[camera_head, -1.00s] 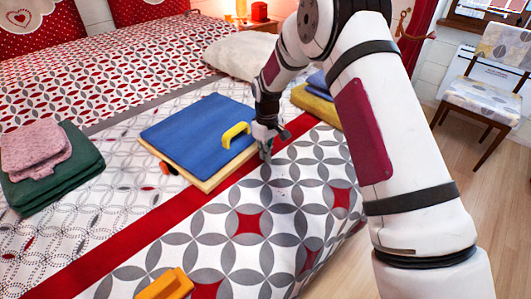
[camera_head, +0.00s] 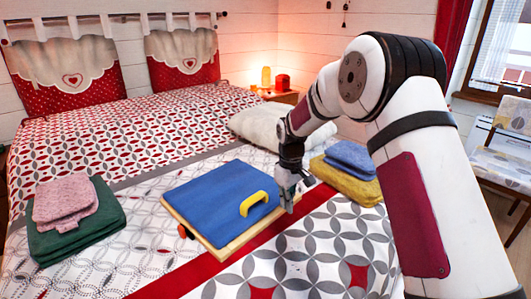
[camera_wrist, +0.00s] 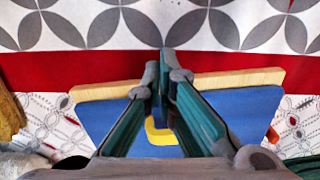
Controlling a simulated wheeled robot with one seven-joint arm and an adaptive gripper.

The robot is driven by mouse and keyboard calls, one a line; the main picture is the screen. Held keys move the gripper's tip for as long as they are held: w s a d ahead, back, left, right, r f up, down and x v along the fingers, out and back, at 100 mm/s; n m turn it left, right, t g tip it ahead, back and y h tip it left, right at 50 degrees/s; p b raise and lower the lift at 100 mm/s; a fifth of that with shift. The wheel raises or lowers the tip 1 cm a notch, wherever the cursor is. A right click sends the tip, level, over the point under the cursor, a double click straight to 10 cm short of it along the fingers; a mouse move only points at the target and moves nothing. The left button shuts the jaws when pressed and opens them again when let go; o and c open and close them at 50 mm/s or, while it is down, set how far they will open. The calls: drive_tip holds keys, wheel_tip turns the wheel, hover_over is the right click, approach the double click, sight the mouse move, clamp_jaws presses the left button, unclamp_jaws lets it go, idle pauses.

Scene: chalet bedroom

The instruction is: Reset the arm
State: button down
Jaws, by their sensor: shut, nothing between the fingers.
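My gripper (camera_head: 289,196) is shut and empty. In the head view it hangs at the right edge of a blue board with a wooden rim (camera_head: 212,207), close to its yellow handle (camera_head: 253,203). The board lies on the bed. In the wrist view my gripper (camera_wrist: 164,62) points past the board's wooden edge (camera_wrist: 230,77) toward the red stripe and the leaf-patterned cover. The yellow handle (camera_wrist: 158,136) is partly hidden behind the fingers. I cannot tell whether the fingertips touch the board or the cover.
A pink cloth (camera_head: 65,202) lies on a green folded towel (camera_head: 78,240) at left. A blue folded towel (camera_head: 350,157) lies on a yellow one (camera_head: 347,186) right of my gripper. A white pillow (camera_head: 268,125) lies behind. A chair (camera_head: 508,145) stands at right.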

drive_tip(key=s+d+r+m, duration=0.2)
drive_tip(key=s+d+r, duration=0.1)
drive_tip(key=s+r, duration=0.7)
drive_tip(key=s+d+r+m, duration=0.1)
drive_tip(key=s+d+r, duration=0.2)
drive_tip(key=s+r, duration=0.7)
drive_tip(key=s+d+m, duration=0.2)
drive_tip(key=s+m, duration=0.3)
drive_tip(key=s, duration=2.2)
wheel_tip(320, 180, up, 22)
drive_tip(key=t+p, duration=0.4)
drive_tip(key=p, duration=1.6)
drive_tip(key=shift+f+n, duration=0.2)
drive_tip(key=shift+n, duration=0.1)
